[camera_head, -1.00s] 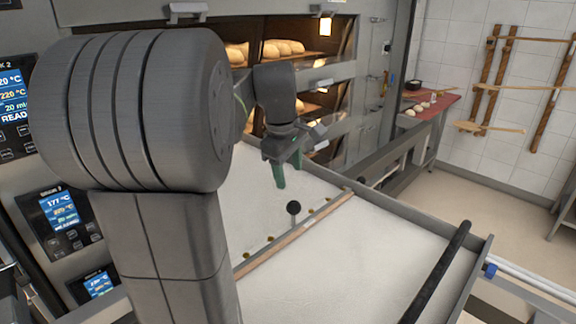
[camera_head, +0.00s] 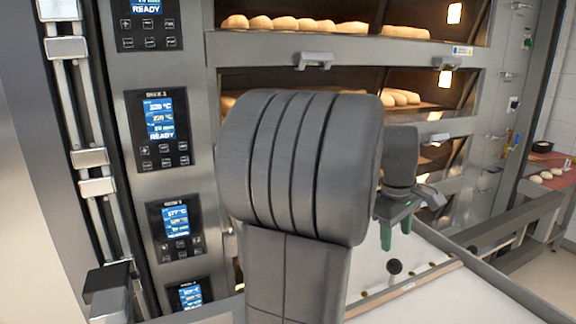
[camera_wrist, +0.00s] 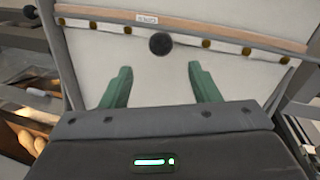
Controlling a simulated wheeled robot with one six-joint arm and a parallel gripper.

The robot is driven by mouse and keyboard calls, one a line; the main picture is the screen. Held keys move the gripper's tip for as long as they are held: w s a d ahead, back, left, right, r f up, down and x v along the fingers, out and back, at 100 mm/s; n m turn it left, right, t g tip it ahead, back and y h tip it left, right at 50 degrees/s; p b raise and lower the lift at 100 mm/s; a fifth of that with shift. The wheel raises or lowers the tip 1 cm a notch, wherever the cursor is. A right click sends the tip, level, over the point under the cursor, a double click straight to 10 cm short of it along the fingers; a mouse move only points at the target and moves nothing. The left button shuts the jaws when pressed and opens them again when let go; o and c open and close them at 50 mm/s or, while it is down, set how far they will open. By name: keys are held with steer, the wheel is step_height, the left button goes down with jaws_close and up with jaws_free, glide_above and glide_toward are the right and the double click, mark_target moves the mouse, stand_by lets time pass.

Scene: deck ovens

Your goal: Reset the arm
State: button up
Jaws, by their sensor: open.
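My gripper (camera_head: 396,234) is in the right half of the head view, partly behind my own arm, with its green fingers pointing down. In the wrist view my gripper (camera_wrist: 156,84) shows two green fingers spread wide with nothing between them. Below it is a white loader surface (camera_head: 452,303) with a wooden bar (camera_head: 408,286) across it. A black ball knob (camera_head: 394,267) stands by the bar, just below the fingers in the picture and apart from them. The knob (camera_wrist: 160,44) also shows in the wrist view, beyond the fingertips.
Deck ovens fill the background, with loaves (camera_head: 300,24) on several decks and a steel handle (camera_head: 314,60) on the front. Control panels (camera_head: 160,128) stand left of my arm. A metal rail (camera_head: 505,228) and a red table (camera_head: 548,172) with dough pieces are at the right.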

mark_target(393, 270)
steer(key=f, duration=0.3)
steer(key=d+f, duration=0.1)
steer(key=f, duration=0.3)
steer(key=w+f, duration=0.1)
steer(key=f, duration=0.3)
steer(key=shift+d+f, duration=0.15)
steer(key=shift+d, duration=0.25)
steer(key=shift+f+b, duration=0.4)
steer(key=shift+f, duration=0.15)
steer(key=shift+r, duration=0.15)
